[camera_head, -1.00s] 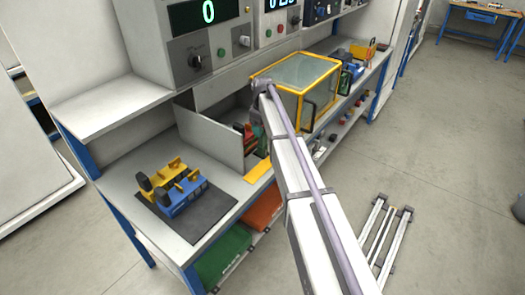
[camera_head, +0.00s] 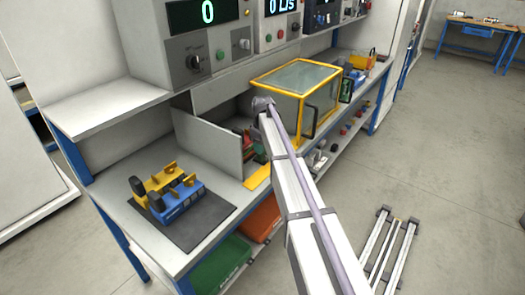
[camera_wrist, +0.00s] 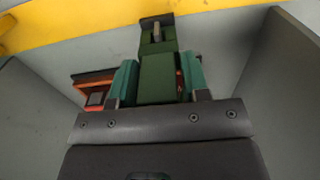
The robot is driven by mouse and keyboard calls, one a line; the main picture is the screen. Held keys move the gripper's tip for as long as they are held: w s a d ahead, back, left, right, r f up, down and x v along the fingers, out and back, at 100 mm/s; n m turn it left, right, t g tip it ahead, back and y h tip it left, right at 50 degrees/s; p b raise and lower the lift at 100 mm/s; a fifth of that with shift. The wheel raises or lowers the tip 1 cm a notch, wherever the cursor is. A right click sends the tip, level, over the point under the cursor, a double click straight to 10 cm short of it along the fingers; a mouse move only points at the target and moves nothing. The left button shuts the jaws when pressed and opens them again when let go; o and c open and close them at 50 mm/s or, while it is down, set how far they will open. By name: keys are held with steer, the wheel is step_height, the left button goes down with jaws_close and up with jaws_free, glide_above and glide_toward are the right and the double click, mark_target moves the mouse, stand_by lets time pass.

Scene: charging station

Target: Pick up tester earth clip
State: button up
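A dark green clip-like piece (camera_wrist: 158,78), which looks like the tester earth clip, stands between the two teal fingers of my gripper (camera_wrist: 160,80) in the wrist view. A grey metal part shows at its far end. The fingers lie close along both its sides; whether both press on it I cannot tell. In the head view my gripper is low inside the grey-walled bay, mostly hidden by my arm and the bay wall, so the clip is not clear there.
An orange-and-black object (camera_wrist: 93,95) lies just left of the fingers. Grey bay walls (camera_head: 208,143) stand close by, with a yellow strip (camera_head: 258,177) at the front. A yellow-framed glass box (camera_head: 300,80) is to the right. Blue and yellow devices (camera_head: 175,195) sit on a dark mat at left.

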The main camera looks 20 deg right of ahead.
steer(key=c, duration=0.4)
